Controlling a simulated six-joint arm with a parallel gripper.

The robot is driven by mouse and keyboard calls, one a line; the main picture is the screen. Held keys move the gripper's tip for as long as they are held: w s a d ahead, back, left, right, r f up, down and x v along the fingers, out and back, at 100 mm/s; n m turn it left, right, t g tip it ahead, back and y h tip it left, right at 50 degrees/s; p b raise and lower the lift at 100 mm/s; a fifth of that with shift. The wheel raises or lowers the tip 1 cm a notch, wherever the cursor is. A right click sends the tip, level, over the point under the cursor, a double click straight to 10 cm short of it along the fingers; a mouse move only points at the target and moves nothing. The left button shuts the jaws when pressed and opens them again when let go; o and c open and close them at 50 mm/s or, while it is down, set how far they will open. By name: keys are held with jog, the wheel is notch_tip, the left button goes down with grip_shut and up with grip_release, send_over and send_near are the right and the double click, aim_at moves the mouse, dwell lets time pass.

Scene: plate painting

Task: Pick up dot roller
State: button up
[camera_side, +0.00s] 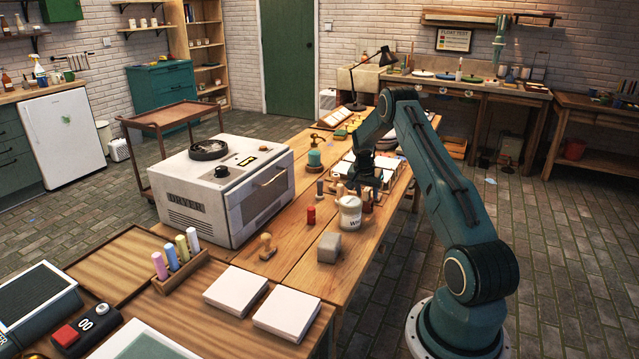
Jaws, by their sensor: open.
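My gripper (364,183) points down over the long wooden table, just behind the white pot. Its jaws are open, though the fingers are small and dark here. I cannot tell for sure which thing is the dot roller. Several small upright tools with wooden or dark handles (368,200) stand close around and below the gripper, partly hidden by the white pot and the fingers. No thing is seen held in the jaws.
A white pot (350,213), red cylinder (311,215), grey block (329,247) and wooden stamp (267,246) stand in front of the gripper. A white dryer (225,190) is on the left. Bare tabletop (290,262) shows between the stamp and the block.

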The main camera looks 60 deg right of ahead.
jog(key=shift+c, duration=0.4)
grip_shut()
jog(key=shift+r, duration=0.15)
notch_tip(320, 180, up, 20)
dwell(0.4)
dwell(0.5)
